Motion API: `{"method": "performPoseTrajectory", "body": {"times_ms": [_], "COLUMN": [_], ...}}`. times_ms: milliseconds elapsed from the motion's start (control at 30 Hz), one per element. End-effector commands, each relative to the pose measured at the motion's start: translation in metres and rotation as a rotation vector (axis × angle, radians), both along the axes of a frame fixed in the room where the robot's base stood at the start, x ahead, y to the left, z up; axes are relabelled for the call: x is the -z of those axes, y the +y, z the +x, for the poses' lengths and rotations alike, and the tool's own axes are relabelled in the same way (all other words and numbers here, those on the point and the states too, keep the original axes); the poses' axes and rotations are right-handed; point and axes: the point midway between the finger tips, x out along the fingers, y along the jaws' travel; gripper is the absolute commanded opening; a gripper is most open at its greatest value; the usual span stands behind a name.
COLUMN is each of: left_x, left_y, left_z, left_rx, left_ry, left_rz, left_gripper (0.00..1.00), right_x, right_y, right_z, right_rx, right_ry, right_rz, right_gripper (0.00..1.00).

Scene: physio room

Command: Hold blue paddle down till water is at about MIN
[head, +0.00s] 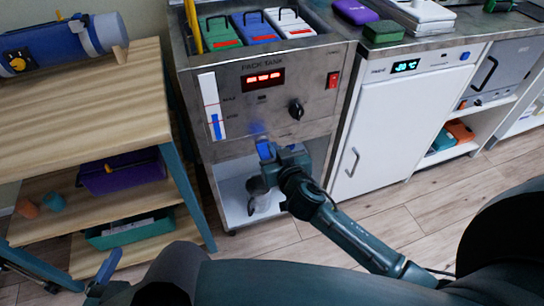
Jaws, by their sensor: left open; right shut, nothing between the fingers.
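The steel pack tank (232,148) stands in the middle of the head view. Its white level gauge (209,90) is at the left of the front panel, with a blue column (216,127) whose top is at about the lower, MIN mark. My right gripper (264,150) is shut and empty, its blue tips at the lower front of the tank. The blue paddle cannot be made out; a faint blue patch above the tips may be a reflection. A grey jug (259,194) stands below the gripper. My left gripper (101,277) is open at the lower left, far from the tank.
Green, blue and red-and-white packs sit in the tank top. A red switch (333,80) and black knob (296,110) are on its panel. A wooden shelf unit (90,90) is at left, a white cabinet (400,120) at right. Wooden floor shows between.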

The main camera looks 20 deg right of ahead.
Motion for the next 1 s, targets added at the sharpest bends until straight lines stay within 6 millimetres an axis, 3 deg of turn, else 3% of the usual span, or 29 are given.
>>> {"method": "performPoseTrajectory", "body": {"times_ms": [100,200,367,800,1000], "left_x": [0.005,0.016,0.024,0.023,0.034], "left_y": [-0.001,-0.004,-0.010,-0.010,-0.010], "left_z": [0.001,0.001,0.003,0.006,0.007], "left_rx": [0.006,0.018,0.040,0.044,0.044], "left_ry": [0.000,0.005,0.012,0.006,-0.020], "left_rz": [0.008,0.025,0.040,0.051,0.061], "left_gripper": [1.00,1.00,1.00,1.00,1.00], "right_x": [0.006,0.028,0.042,0.046,0.053], "right_y": [0.001,0.001,0.001,0.001,-0.008], "right_z": [0.025,0.021,0.021,0.021,0.021], "right_rx": [0.000,-0.001,-0.001,-0.001,0.000], "right_ry": [-0.002,0.002,0.001,0.000,-0.020], "right_rz": [-0.002,-0.001,0.000,0.001,0.006], "right_gripper": [0.00,0.00,0.00,0.00,0.00]}}
